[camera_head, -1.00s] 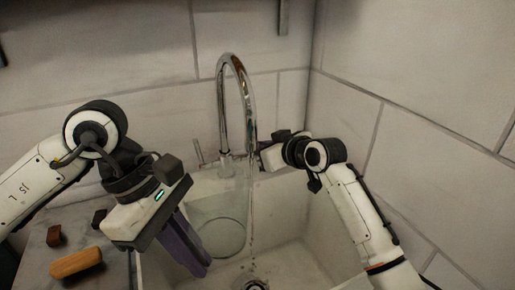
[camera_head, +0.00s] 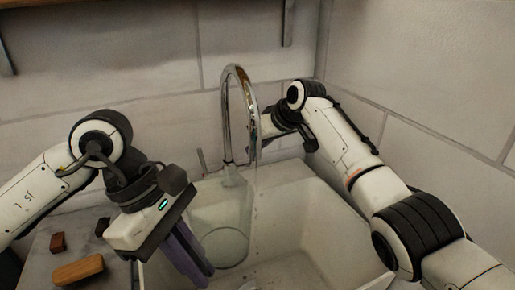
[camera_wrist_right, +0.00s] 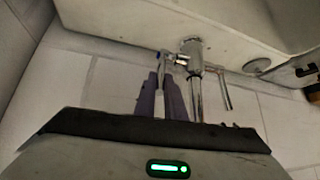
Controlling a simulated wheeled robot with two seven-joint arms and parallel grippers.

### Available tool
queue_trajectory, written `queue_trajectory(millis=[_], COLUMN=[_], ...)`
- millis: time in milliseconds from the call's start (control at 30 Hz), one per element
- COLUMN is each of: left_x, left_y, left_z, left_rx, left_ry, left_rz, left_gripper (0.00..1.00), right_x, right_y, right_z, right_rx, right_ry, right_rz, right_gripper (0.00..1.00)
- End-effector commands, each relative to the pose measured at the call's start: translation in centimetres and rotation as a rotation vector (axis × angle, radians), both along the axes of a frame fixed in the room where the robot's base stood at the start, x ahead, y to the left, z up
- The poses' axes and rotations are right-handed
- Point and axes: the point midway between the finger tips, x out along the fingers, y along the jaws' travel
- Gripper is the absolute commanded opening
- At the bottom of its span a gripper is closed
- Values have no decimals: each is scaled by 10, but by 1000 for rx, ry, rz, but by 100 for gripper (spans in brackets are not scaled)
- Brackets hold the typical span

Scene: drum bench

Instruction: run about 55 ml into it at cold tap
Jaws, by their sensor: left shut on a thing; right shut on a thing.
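My left gripper (camera_head: 190,258) is shut on a clear glass vessel (camera_head: 228,243), held upright over the sink. The chrome tap (camera_head: 226,130) arches above, and its spout ends near the vessel's right side. A thin, faint water stream (camera_head: 253,192) seems to hang below the spout. I cannot tell whether it falls inside the rim. In the right wrist view, my right gripper (camera_wrist_right: 162,88) has its purple fingers around a slim lever with a blue mark (camera_wrist_right: 158,57), beside the tap body (camera_wrist_right: 191,48). In the head view the right fingertips are hidden behind the tap.
The white sink (camera_head: 318,222) lies below, close to the tiled walls. A second tap handle (camera_head: 202,160) stands left of the tap. On the left counter (camera_head: 40,265) lie an orange-brown block (camera_head: 78,270) and small dark brown blocks (camera_head: 57,242).

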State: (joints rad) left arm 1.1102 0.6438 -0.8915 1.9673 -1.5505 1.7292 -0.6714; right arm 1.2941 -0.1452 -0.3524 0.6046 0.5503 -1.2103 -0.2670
Motion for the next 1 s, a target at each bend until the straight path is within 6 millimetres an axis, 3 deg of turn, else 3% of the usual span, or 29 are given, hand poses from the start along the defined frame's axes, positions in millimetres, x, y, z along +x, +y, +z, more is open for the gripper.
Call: queue_trajectory(millis=[733,767,833,1000], left_x=[0,0,0,0], left_y=[0,0,0,0], left_z=[1,1,1,1], left_rx=[-2,-2,-2,-2], left_ry=[-2,-2,-2,-2], left_rz=[0,0,0,0], left_gripper=[0,0,0,0], right_x=[2,2,2,1], right_y=[1,1,1,1], right_z=[5,5,4,4], right_rx=[-18,-18,-18,-18], right_ry=[31,31,33,35], right_rz=[0,0,0,0], right_gripper=[0,13,25,29])
